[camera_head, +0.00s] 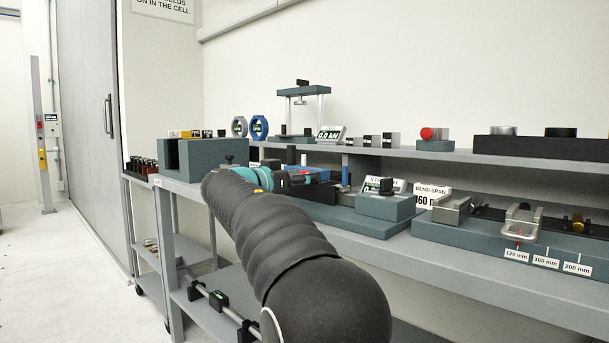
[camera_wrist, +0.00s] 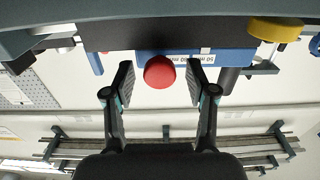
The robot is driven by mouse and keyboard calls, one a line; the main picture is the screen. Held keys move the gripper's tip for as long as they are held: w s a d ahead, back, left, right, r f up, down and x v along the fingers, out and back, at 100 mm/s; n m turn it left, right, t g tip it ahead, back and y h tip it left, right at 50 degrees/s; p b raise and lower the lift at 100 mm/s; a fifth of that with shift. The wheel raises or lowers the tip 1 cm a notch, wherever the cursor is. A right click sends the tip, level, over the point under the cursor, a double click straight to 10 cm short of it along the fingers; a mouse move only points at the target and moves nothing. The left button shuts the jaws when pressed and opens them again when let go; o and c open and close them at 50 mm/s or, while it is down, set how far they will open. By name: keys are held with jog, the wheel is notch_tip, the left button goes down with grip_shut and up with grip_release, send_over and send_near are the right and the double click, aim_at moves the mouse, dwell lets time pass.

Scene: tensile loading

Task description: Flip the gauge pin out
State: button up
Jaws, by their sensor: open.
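A red round knob (camera_wrist: 159,72) shows in the wrist view, in front of a blue block (camera_wrist: 228,58) with a white label whose print is upside down and too small to read. I cannot tell whether this knob is the head of the gauge pin. My gripper (camera_wrist: 161,78) is open, with one finger on each side of the knob and nothing visibly clamped. Contact between fingers and knob cannot be told. In the head view my gripper (camera_head: 312,180) reaches over the bench near a blue piece (camera_head: 307,169), and my arm hides what lies behind it.
A yellow disc (camera_wrist: 275,30) lies right of the knob in the wrist view. In the head view, a grey-blue slotted block (camera_head: 205,157) stands left of my gripper. Display boxes (camera_head: 385,205) and a bend fixture (camera_head: 522,222) stand right. A shelf (camera_head: 500,156) runs behind.

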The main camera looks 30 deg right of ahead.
jog(key=shift+w+d, duration=0.15)
jog(key=shift+d, duration=0.35)
grip_shut()
